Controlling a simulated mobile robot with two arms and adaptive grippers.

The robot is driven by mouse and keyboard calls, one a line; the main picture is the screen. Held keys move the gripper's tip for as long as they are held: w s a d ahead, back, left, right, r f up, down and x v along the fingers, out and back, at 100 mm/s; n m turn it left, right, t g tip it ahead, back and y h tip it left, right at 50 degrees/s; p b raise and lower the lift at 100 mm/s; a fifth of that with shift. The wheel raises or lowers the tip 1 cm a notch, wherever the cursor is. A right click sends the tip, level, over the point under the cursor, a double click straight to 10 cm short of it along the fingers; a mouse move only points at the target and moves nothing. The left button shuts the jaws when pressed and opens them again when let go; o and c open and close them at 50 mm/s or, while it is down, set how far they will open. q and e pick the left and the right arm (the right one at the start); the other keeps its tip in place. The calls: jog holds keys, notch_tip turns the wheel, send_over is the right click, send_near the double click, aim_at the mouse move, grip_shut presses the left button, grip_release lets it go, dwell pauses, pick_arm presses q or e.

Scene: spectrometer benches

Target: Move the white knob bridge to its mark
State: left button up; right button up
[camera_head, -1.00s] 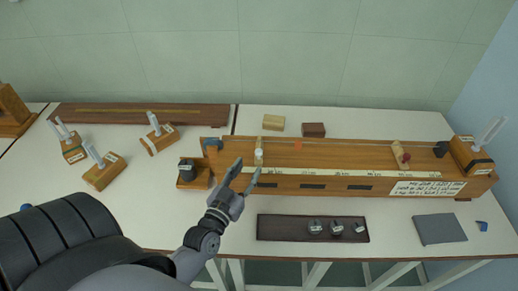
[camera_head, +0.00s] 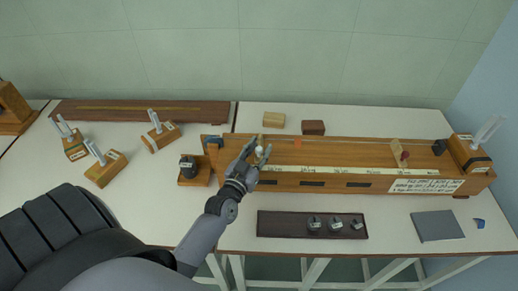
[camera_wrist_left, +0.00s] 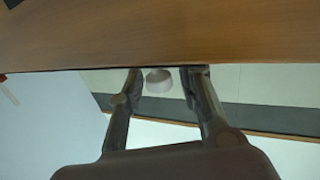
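The white knob bridge (camera_head: 260,151) stands near the left end of the long wooden instrument; its lower part is partly hidden by my gripper. Its white knob (camera_wrist_left: 158,81) shows between the fingers in the left wrist view. My left gripper (camera_head: 252,151) is at the bridge, fingers on either side of the knob. In the left wrist view the gripper (camera_wrist_left: 162,78) is open, with a small gap to the knob. An orange-red mark (camera_head: 297,143) lies on the instrument's top just right of the bridge. My right gripper is not in view.
A dark tray (camera_head: 283,226) with several weights lies in front. Two small blocks (camera_head: 274,121) (camera_head: 313,128) lie behind. A grey pad (camera_head: 437,226) lies front right.

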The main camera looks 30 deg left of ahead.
pick_arm(q)
grip_shut()
dwell(0.4)
jog(key=s+a, duration=0.2)
jog(key=a, duration=0.1)
jog(key=s+a, duration=0.1)
jog(key=shift+a+f, duration=0.1)
jog(key=shift+a, duration=0.25)
jog(key=shift+w, duration=0.1)
jog(key=shift+d, duration=0.1)
jog(key=shift+o, duration=1.2)
grip_release()
